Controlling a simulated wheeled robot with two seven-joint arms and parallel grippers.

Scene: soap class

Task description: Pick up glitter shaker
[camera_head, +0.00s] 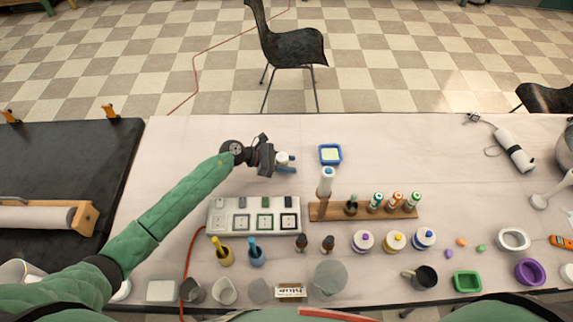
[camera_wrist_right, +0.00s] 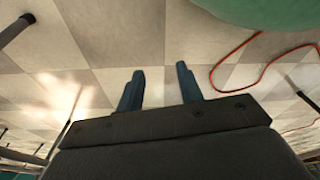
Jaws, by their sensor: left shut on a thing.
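My left gripper (camera_head: 286,163) is over the far middle of the table, above the switch box and left of the small blue tray. It is shut on a small white-topped thing (camera_head: 282,157), mostly hidden by the fingers; I cannot tell for certain that it is the glitter shaker. A wooden rack (camera_head: 337,213) holds several small tubes with green and orange tops (camera_head: 396,199). A tall white bottle with a blue top (camera_head: 326,181) is at the rack's left end. In the right wrist view my right gripper (camera_wrist_right: 160,88) is open and empty, above the tiled floor.
A blue-rimmed tray (camera_head: 330,154) lies right of the left gripper. A white box with colored squares (camera_head: 253,215) is nearer me. Several lidded jars (camera_head: 394,241) and a dark cup (camera_head: 424,277) stand in front. The far right-centre tabletop is clear.

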